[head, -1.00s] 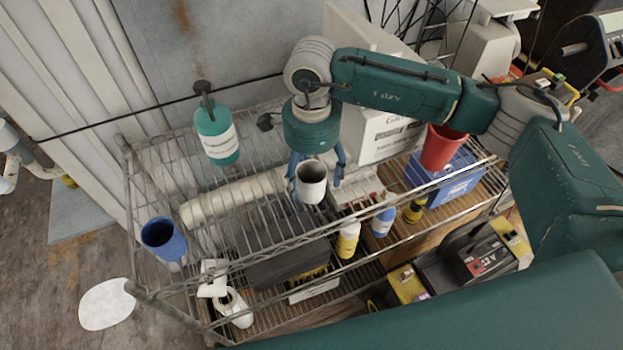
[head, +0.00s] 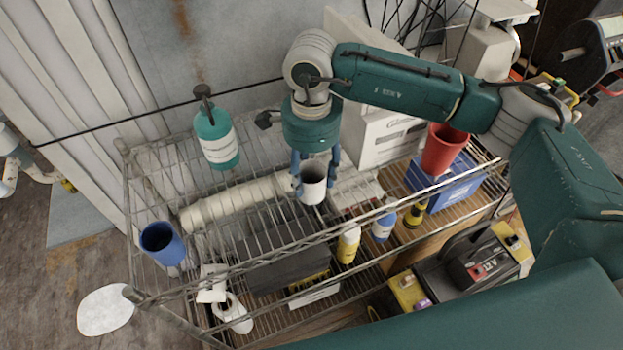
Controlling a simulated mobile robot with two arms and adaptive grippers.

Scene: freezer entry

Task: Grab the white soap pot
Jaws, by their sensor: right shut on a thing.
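The white soap pot (head: 313,187) is a small white cup-like pot with a dark inside, seen in the head view near the middle of the wire rack's top shelf. My right gripper (head: 315,178) reaches down from above and is shut on the pot, with a blue finger on each side of it. The pot is upright or nearly so; I cannot tell whether it touches the shelf. My left gripper is not in view.
A white box (head: 385,140) stands behind the gripper. Small bottles show in front.

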